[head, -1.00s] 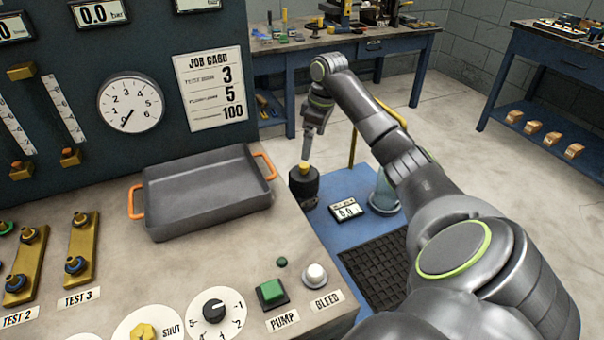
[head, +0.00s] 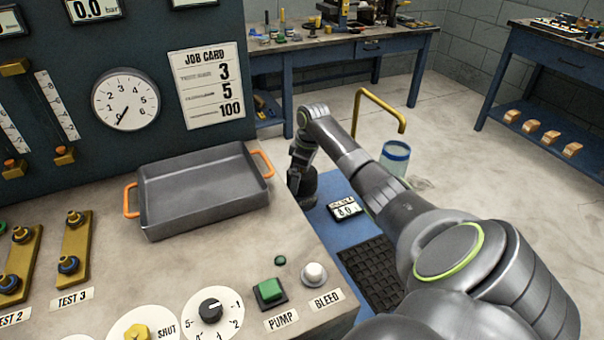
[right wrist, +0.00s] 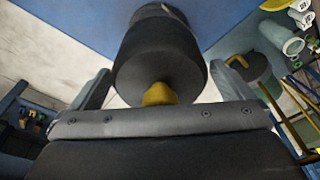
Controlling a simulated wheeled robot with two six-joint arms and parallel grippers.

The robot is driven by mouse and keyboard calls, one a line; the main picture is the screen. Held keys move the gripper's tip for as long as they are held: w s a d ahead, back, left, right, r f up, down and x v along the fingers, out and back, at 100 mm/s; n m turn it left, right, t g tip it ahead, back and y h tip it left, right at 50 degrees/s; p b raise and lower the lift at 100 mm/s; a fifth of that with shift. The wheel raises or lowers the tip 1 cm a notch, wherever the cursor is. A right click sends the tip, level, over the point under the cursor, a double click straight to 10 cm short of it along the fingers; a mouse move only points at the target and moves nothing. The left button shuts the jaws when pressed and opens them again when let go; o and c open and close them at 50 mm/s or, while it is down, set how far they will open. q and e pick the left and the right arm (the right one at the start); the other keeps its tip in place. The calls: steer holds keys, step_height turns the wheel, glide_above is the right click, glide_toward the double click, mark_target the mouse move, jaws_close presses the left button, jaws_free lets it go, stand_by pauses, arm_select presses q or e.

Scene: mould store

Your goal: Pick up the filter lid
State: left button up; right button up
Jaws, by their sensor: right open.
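The filter lid (right wrist: 160,70) is a dark round cap with a yellow knob (right wrist: 158,94), close in front of the camera in the right wrist view. My right gripper (right wrist: 162,76) is open, with one finger on either side of the lid. I cannot tell whether the fingers touch it. In the head view the black filter body (head: 306,192) stands on a blue surface. My right gripper (head: 297,172) is over its top and hides the lid and knob there. My left gripper is not in view.
A grey tray with orange handles (head: 205,222) lies on the bench to the left. A small display (head: 345,208), a blue-rimmed glass vessel (head: 396,157) and a bent yellow pipe (head: 381,101) are right of the filter. A black grid mat (head: 371,273) lies nearer.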

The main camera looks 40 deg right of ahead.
steer(key=c, duration=1.1)
steer(key=shift+o, duration=0.2)
step_height(320, 180, up, 10)
steer(key=shift+r+p, duration=0.1)
steer(key=shift+p, duration=0.4)
